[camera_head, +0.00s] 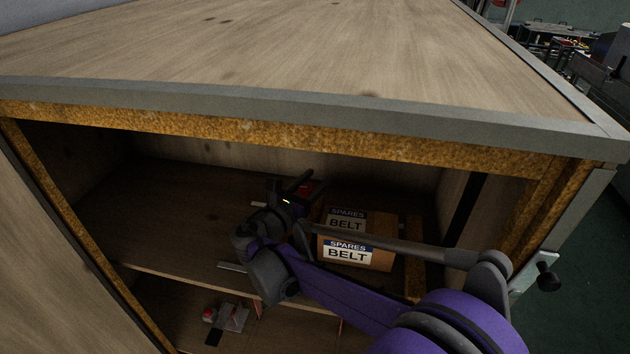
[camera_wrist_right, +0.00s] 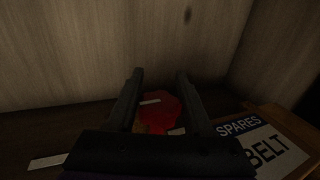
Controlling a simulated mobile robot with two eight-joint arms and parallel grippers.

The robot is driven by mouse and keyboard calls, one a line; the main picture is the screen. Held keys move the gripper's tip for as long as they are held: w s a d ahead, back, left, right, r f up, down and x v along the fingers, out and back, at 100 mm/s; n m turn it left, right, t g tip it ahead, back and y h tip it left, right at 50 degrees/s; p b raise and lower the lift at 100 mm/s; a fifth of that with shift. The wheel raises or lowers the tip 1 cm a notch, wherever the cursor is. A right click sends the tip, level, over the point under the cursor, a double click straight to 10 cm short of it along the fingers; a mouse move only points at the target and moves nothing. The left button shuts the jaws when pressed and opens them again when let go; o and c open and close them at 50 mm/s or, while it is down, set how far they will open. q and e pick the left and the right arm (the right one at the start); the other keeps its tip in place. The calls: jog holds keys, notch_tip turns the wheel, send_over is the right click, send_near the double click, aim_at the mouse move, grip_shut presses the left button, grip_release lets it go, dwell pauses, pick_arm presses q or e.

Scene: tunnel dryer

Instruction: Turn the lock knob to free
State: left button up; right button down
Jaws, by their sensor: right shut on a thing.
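A red knob (camera_head: 306,187) with a pale bar on it is on the upper shelf inside the wooden cabinet, mostly behind my gripper. It also shows in the right wrist view (camera_wrist_right: 161,113), between the two dark fingers. My right gripper (camera_head: 298,186) reaches into the cabinet from the right and is shut on the red knob; the fingers hide part of its sides. The right wrist view shows the same gripper (camera_wrist_right: 160,88) from behind. My left gripper is not in view.
A carton labelled SPARES BELT (camera_head: 383,259) lies close right of my gripper. The cabinet top edge (camera_head: 300,115) hangs above my arm. A small plate with a red knob (camera_head: 231,317) is on the lower shelf. A black knob (camera_head: 547,277) sticks out at the right outer side.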

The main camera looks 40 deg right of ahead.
jog(key=n+t, duration=0.1)
jog(key=n+t+y, duration=0.1)
jog(key=t, duration=0.1)
jog(key=n+t+y, duration=0.1)
jog(key=shift+w+a+t+p, duration=0.15)
jog(key=shift+w+t+p, duration=0.15)
jog(key=shift+w+a+n+t+y+p, duration=0.15)
jog(key=shift+n+t+y+p, duration=0.05)
jog(key=shift+n+t+y, duration=0.5)
jog(key=shift+w+a+n+t+y+p, duration=0.1)
jog(key=shift+n+t+y+p, duration=0.1)
jog(key=shift+n+t+y, duration=0.45)
jog(key=shift+w+a+n+t+y+p, duration=0.15)
jog(key=shift+n+t+y+p, duration=0.05)
jog(key=shift+n+t+y, duration=0.45)
jog(key=shift+c, duration=1.6)
grip_release()
jog(key=shift+a, duration=0.1)
jog(key=v, duration=1)
jog(key=shift+s+a, duration=0.1)
jog(key=shift+s, duration=0.3)
jog(key=shift+r, duration=0.1)
